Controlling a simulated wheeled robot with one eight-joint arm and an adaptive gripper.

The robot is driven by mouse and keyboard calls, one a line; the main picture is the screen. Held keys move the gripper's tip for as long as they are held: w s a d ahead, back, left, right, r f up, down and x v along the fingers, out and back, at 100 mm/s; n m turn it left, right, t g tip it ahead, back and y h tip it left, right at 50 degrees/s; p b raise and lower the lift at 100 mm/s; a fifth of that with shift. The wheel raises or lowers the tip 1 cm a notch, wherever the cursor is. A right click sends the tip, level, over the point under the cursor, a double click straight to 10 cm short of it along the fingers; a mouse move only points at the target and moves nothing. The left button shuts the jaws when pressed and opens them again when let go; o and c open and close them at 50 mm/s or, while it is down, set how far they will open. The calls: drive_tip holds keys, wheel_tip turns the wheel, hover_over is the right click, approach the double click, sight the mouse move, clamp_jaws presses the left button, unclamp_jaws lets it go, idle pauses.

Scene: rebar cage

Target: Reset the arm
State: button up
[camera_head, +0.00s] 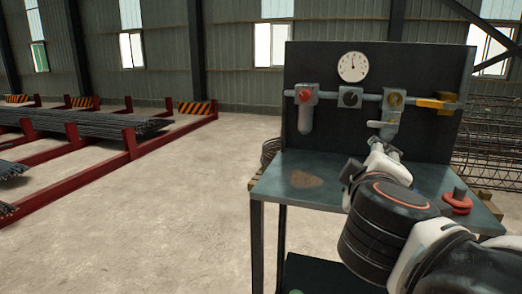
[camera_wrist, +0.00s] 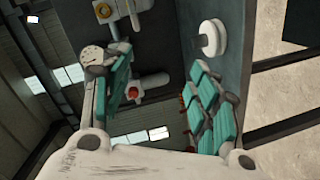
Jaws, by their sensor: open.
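My arm reaches from the lower right over the bench towards the dark panel in the head view. My gripper (camera_head: 385,150) is at its far end, in front of the panel's pipe and below the yellow-faced fitting. The arm partly hides the gripper there. In the wrist view my gripper (camera_wrist: 160,88) shows two teal-padded fingers spread wide apart. Nothing is between the pads. Whether a finger touches the panel fittings cannot be told.
The bench (camera_head: 285,186) carries the upright panel (camera_head: 420,65) with a gauge (camera_head: 353,66), a red knob (camera_head: 304,95), a black knob (camera_head: 349,97) and a yellow handle (camera_head: 437,103). A red round part (camera_head: 457,203) sits right of my arm. Open floor (camera_head: 180,215) lies left.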

drive_tip(key=s+d+f+m+g+b, duration=0.2)
drive_tip(key=f+b, duration=0.5)
drive_tip(key=f, duration=0.7)
drive_tip(key=s+d+f+m+g+b, duration=0.25)
drive_tip(key=f+b, duration=0.35)
drive_tip(key=f, duration=0.7)
drive_tip(key=s+a+f+m+g+y+b, duration=0.1)
drive_tip(key=s+a+f+m+y+b, duration=0.1)
drive_tip(key=f+b, duration=0.5)
drive_tip(key=s+a+f+m+g+y+b, duration=0.2)
drive_tip(key=f+b, duration=0.6)
drive_tip(key=f, duration=1.2)
drive_tip(key=shift+s+f+y+b, duration=0.3)
drive_tip(key=shift+s+y, duration=0.4)
drive_tip(key=shift+s, duration=0.15)
drive_tip(key=shift+m+g, duration=0.25)
